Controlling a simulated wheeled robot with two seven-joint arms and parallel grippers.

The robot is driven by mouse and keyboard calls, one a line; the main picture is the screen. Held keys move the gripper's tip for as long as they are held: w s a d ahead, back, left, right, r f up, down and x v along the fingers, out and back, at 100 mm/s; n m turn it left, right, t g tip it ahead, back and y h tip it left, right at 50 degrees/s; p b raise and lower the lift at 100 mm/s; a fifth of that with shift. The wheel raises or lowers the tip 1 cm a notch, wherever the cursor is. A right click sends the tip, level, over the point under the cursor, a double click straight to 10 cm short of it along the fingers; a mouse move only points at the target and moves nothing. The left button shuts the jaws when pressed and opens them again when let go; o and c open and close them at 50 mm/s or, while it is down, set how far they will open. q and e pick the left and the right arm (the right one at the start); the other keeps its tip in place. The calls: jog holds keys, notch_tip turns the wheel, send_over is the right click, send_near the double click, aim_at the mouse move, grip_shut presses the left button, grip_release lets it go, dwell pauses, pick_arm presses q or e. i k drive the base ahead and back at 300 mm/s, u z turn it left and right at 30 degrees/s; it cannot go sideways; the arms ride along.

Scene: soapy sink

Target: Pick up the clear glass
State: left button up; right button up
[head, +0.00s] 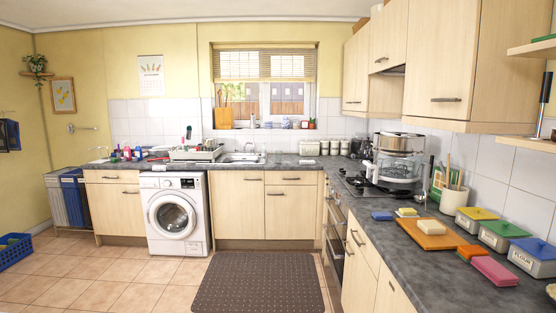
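I cannot make out the clear glass for certain in the head view; the small items on the far counter are too small to tell apart. The sink (241,158) is set in the far counter under the window. A dish rack (195,154) stands left of it, with items in it that I cannot identify. Neither of my grippers is in view.
The grey counter (390,238) runs along the right, with a clear-sided steamer (398,165), an orange board (428,236), sponges and lidded canisters (502,236). Small bottles (126,153) stand far left. A dark mat (260,283) lies on open tiled floor; a blue basket (14,253) is at left.

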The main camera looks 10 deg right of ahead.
aim_at(278, 153)
jog(key=z, duration=0.15)
jog(key=i, duration=0.95)
jog(key=z, duration=0.4)
jog(key=i, duration=2.3)
jog(key=u, duration=0.35)
jog(key=i, duration=1.3)
jog(key=z, duration=0.4)
jog(key=i, duration=1.5)
jog(key=u, duration=0.65)
